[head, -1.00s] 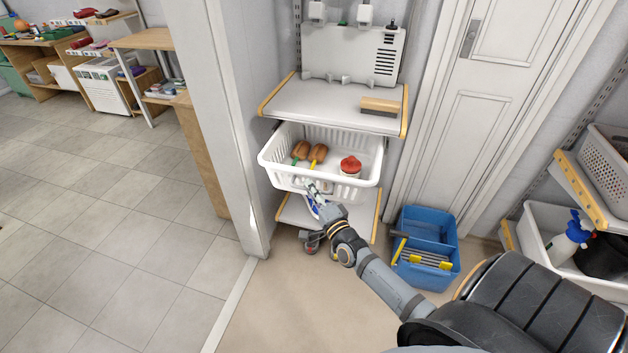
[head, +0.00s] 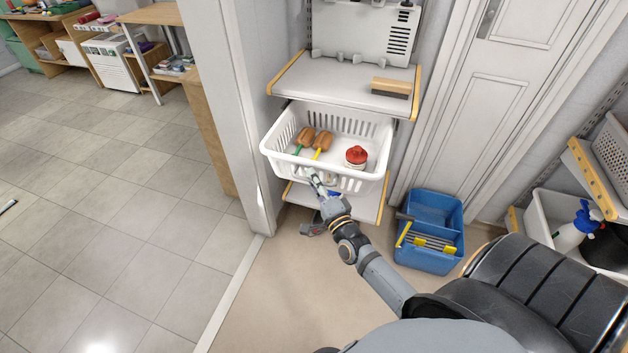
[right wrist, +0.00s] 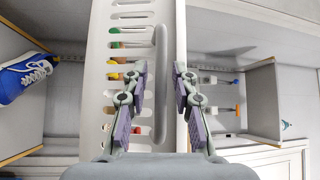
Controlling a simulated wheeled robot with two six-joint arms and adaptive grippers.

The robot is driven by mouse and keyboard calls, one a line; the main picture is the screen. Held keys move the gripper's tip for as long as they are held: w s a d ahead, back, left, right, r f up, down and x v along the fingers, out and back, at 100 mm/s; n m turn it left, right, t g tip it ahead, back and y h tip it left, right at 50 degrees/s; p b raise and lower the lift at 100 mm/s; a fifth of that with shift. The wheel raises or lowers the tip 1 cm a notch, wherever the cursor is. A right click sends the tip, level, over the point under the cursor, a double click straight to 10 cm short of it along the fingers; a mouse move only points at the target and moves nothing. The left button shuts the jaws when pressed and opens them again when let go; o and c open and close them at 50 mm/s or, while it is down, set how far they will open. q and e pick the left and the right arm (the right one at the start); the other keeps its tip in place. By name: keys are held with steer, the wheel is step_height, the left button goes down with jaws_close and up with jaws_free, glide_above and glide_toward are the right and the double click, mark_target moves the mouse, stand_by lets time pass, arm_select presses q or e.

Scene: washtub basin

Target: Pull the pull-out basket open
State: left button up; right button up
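The pull-out basket (head: 278,163) is white and slotted. It stands out in front of the shelf in the head view. Two brown scoop-like items (head: 314,140) with green and yellow handles and a red-lidded jar (head: 356,157) lie in it. My right gripper (head: 314,178) is at its front wall. My left gripper is not in view.
A shelf (head: 335,85) with a wooden-backed brush (head: 391,87) is above the basket. A blue caddy (head: 430,245) stands on the floor at right. A wall post (head: 232,120) stands close at left. The floor in front is partly clear.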

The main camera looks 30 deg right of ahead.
steer(key=shift+s, duration=0.15)
steer(key=s+f, duration=0.1)
steer(key=s, duration=1)
steer(key=shift+s+a+f, duration=0.25)
steer(key=shift+s+a, duration=0.05)
steer(key=shift+a, duration=0.15)
